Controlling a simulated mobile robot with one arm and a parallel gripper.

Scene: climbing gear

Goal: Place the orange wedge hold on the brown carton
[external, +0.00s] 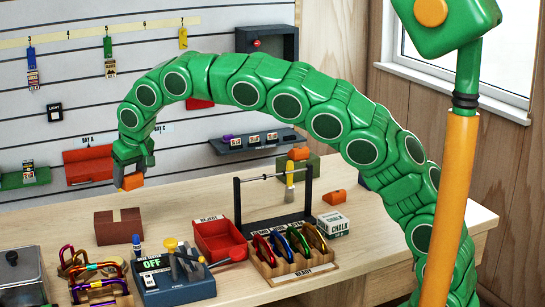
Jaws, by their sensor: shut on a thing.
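My gripper (130,172) hangs at the end of my green arm at the left and points down. It is shut on a small orange piece, the orange wedge hold (132,182), which shows between and below the fingers. The brown carton (118,229) stands on the table below the gripper and a little to the left, with a notch in its top edge. The held piece is in the air above the carton, apart from it. Its exact shape is hard to tell at this size.
Another orange piece (334,197) lies on the table at right, and one (299,153) sits on a green block. A black frame (238,203) stands behind the rack.

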